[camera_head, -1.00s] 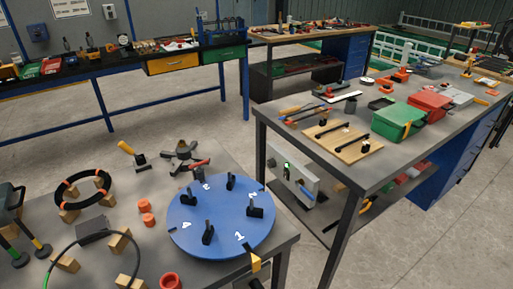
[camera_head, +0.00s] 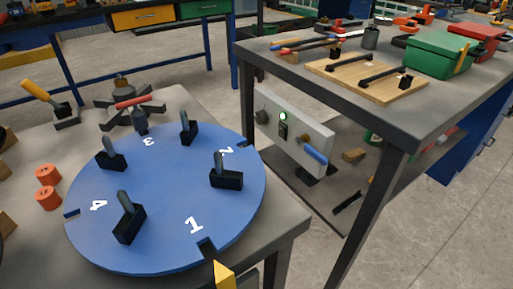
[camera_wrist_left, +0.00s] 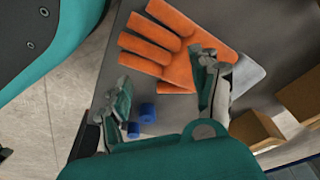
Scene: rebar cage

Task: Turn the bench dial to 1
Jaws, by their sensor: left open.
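The bench dial is a blue round disc (camera_head: 165,190) lying flat on the grey bench in the head view. White numbers 1 to 4 mark it, and several black upright clamps stand on it. The 1 (camera_head: 194,225) is at the front, beside a rim notch (camera_head: 207,247). A yellow pointer (camera_head: 223,274) sits just outside the rim near that notch. My left gripper (camera_wrist_left: 163,92) shows only in the left wrist view, open, its fingers apart above a grey surface with an orange glove (camera_wrist_left: 170,50) and small blue cylinders (camera_wrist_left: 147,112). The dial is not in that view. My right gripper is in neither view.
Behind the dial are a black star-shaped knob (camera_head: 130,104) with a red handle and a yellow-handled lever (camera_head: 38,92). Orange cylinders (camera_head: 47,186) stand left of it. A panel (camera_head: 293,130) with a green light and blue handle is right of the bench, below another table.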

